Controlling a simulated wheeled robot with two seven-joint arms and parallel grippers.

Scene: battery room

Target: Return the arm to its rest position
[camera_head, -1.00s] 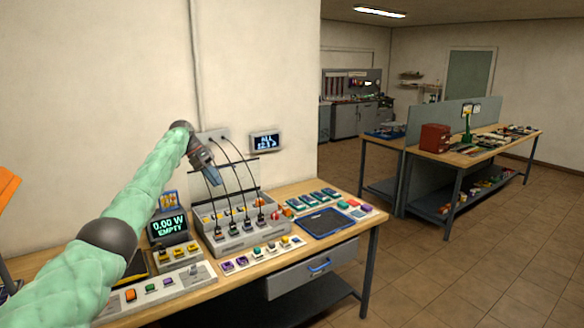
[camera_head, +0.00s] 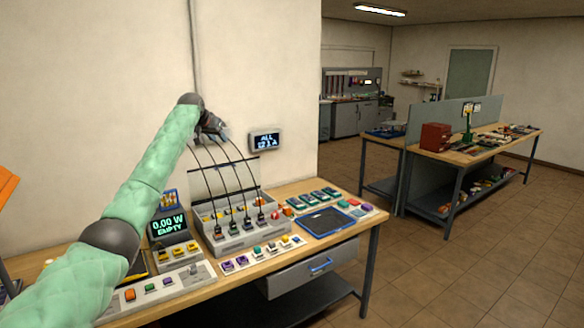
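My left arm (camera_head: 150,180) comes in from the left, in a green sleeve, and reaches up over the workbench. Its gripper (camera_head: 218,131) is small and partly hidden behind the wrist, near the wall above the grey connector box. It is apart from the box, and I cannot make out whether its fingers are open. My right gripper is not in view.
The workbench (camera_head: 352,222) carries a grey box (camera_head: 240,241) with several black cables, a display reading 0.00 W EMPTY (camera_head: 167,226), a dark blue tray (camera_head: 327,222) and coloured blocks. A wall display (camera_head: 265,141) hangs right of the gripper. Open tiled floor lies to the right.

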